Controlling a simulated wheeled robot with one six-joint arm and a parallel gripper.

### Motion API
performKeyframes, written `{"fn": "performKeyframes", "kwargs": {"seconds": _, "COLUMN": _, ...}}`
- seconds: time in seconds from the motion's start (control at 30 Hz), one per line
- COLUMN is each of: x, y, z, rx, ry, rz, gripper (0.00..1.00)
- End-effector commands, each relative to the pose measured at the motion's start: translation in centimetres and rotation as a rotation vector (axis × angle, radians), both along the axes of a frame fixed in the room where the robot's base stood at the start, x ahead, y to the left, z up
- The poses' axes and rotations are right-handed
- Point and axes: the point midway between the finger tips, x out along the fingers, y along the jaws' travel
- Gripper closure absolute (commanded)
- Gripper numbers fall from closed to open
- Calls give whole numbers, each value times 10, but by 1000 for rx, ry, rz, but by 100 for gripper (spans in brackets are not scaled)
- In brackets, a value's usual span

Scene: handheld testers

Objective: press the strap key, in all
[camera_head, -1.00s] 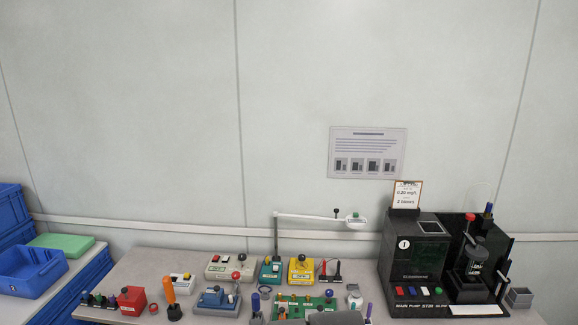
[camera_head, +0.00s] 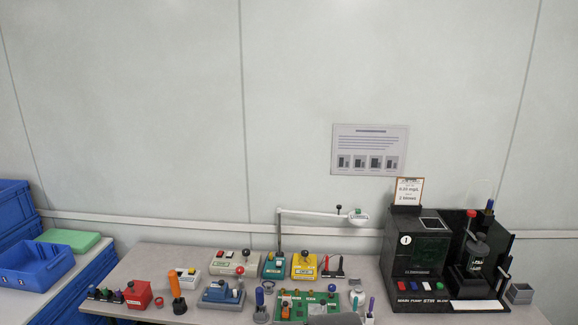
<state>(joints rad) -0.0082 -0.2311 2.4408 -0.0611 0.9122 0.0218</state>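No key with a readable "strap" label shows; most labels are too small to read. My gripper's fingers are not visible; a grey rounded shape at the bottom edge may be part of my arm.
A clipped card (camera_head: 407,191) on the machine seems to end in "2 times". A white lamp arm (camera_head: 318,212) reaches over the table's back. An orange-handled tool (camera_head: 177,289) and a red box (camera_head: 138,295) stand at front left. Blue bins (camera_head: 33,266) are at far left.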

Motion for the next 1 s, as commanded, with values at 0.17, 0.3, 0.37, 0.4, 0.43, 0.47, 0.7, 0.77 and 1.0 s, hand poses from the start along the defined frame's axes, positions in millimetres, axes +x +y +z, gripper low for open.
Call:
{"fn": "performKeyframes", "kwargs": {"seconds": 0.17, "x": 0, "y": 0, "z": 0, "rx": 0, "ry": 0, "rz": 0, "gripper": 86}}
{"fn": "performKeyframes", "kwargs": {"seconds": 0.3, "x": 0, "y": 0, "z": 0, "rx": 0, "ry": 0, "rz": 0, "gripper": 100}}
{"fn": "performKeyframes", "kwargs": {"seconds": 0.37, "x": 0, "y": 0, "z": 0, "rx": 0, "ry": 0, "rz": 0, "gripper": 100}}
{"fn": "performKeyframes", "kwargs": {"seconds": 0.4, "x": 0, "y": 0, "z": 0, "rx": 0, "ry": 0, "rz": 0, "gripper": 100}}
{"fn": "performKeyframes", "kwargs": {"seconds": 0.43, "x": 0, "y": 0, "z": 0, "rx": 0, "ry": 0, "rz": 0, "gripper": 100}}
{"fn": "performKeyframes", "kwargs": {"seconds": 0.47, "x": 0, "y": 0, "z": 0, "rx": 0, "ry": 0, "rz": 0, "gripper": 100}}
{"fn": "performKeyframes", "kwargs": {"seconds": 0.7, "x": 0, "y": 0, "z": 0, "rx": 0, "ry": 0, "rz": 0, "gripper": 100}}
{"fn": "performKeyframes", "kwargs": {"seconds": 0.77, "x": 0, "y": 0, "z": 0, "rx": 0, "ry": 0, "rz": 0, "gripper": 100}}
{"fn": "performKeyframes", "kwargs": {"seconds": 1.0, "x": 0, "y": 0, "z": 0, "rx": 0, "ry": 0, "rz": 0, "gripper": 100}}
